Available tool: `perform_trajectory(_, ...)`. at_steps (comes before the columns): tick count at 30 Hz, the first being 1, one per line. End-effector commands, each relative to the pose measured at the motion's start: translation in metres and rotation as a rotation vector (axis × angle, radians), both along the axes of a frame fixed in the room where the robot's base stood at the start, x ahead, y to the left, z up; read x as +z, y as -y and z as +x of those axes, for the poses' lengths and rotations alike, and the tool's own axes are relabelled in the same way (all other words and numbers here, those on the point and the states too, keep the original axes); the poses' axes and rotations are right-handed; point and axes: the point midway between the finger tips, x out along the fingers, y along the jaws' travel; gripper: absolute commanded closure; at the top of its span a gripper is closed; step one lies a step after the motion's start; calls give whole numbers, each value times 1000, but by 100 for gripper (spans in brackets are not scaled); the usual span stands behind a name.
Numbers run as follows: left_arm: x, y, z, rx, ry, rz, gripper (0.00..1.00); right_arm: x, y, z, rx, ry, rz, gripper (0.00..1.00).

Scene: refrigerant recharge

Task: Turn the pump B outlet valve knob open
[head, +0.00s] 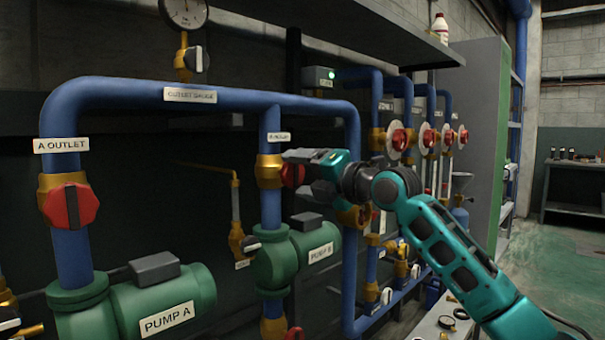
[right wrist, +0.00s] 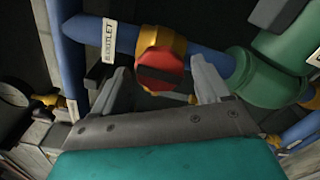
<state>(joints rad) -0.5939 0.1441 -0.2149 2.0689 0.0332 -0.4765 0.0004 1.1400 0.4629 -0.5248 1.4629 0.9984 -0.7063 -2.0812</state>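The pump B outlet valve knob (head: 292,175) is red and sits on a brass valve body (head: 268,171) on the blue pipe above green pump B (head: 290,258). My right gripper (head: 297,158) reaches it from the right and partly hides it. In the right wrist view the red knob (right wrist: 160,68), with a dark bar across its face, lies between the two grey fingertips of my right gripper (right wrist: 160,82). The fingers are apart, with a narrow gap showing on each side of the knob. My left gripper is not in view.
Pump A (head: 150,305) and its red outlet knob (head: 70,206) stand at the left. A blue header pipe (head: 130,92) runs above. Several red valve wheels (head: 400,140) line the pipes behind my right arm. Open floor (head: 560,270) lies at the right.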

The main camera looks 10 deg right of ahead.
Motion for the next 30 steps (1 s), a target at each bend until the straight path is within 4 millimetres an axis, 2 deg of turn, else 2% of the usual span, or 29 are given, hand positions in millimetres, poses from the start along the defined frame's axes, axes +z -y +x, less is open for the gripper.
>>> perform_trajectory(10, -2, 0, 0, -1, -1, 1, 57, -1, 3, -3, -1, -2, 4, 19)
perform_trajectory(24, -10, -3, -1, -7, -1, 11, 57, -1, 34, -49, -1, -2, 2, 19)
perform_trajectory(30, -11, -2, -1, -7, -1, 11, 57, -1, 39, -59, 1, -4, 5, 19)
